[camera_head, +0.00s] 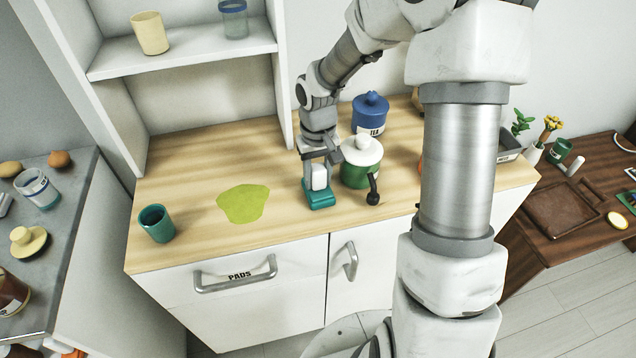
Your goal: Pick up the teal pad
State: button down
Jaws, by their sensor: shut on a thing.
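The teal pad (319,198) has a flat teal base with a white upper part. It is at the wooden counter's front edge area, right of a yellow-green spill. My gripper (319,171) points down from above and is shut on the pad's upper part. The fingers hide some of that part. I cannot tell whether the pad's base touches the counter or is just above it.
A green jar (355,176) with a white lid and a dark-handled item (373,190) stand close right of the pad. A blue canister (370,113) is behind. The spill (243,203) and a teal cup (157,223) are left. The counter (195,165) behind the spill is clear.

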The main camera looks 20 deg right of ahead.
jog(key=shift+r, duration=0.1)
notch_tip(320, 180, up, 10)
jog(key=shift+f+p, duration=0.1)
jog(key=shift+p, duration=0.6)
jog(key=c, duration=1.1)
grip_release()
jog(key=shift+c, duration=0.2)
grip_shut()
